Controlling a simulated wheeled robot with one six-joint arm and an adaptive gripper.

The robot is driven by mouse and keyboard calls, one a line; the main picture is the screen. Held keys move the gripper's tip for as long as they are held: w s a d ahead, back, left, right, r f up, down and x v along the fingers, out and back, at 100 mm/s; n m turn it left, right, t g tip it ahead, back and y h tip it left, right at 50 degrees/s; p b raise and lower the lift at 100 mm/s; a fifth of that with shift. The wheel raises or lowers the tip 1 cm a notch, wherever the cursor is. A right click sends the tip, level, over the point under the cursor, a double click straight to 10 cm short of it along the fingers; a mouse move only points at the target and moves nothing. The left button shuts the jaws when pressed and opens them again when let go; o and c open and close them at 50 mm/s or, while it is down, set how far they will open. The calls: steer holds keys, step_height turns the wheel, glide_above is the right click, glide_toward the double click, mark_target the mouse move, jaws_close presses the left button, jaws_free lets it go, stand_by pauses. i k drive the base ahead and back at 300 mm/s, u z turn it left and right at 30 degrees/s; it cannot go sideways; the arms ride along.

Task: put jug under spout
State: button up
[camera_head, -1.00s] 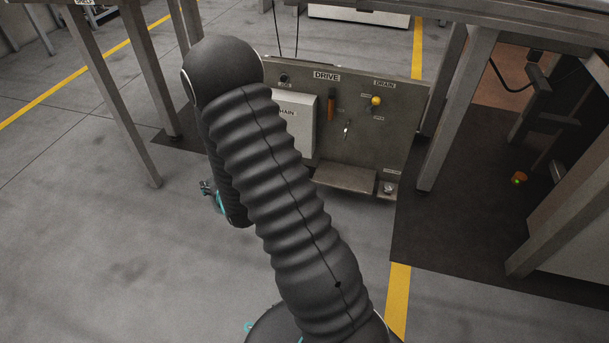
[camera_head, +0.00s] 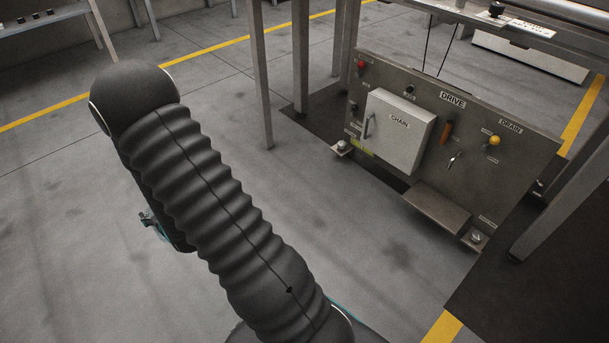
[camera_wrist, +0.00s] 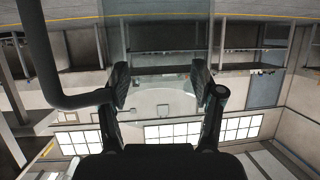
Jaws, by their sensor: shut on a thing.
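My gripper (camera_wrist: 160,85) is shut on a clear, see-through jug (camera_wrist: 162,103) in the wrist view. The jug's faint outline and round end show between the two dark fingers. In the head view my arm hides most of the gripper, and the jug cannot be made out there. A small silver tap, which looks like the spout (camera_head: 454,160), sticks out of the grey DRIVE panel to the right of my arm. A metal shelf (camera_head: 437,207) juts out below it. The jug is well apart from the panel.
The panel carries a white CHAIN box (camera_head: 396,132), an orange handle (camera_head: 446,131) and a yellow DRAIN knob (camera_head: 494,141). Metal posts (camera_head: 262,75) stand behind and right of it. The floor (camera_head: 330,240) before the panel is clear.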

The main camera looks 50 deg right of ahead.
mark_target(436, 204)
steer(key=i, duration=1.35)
steer(key=z, duration=3.35)
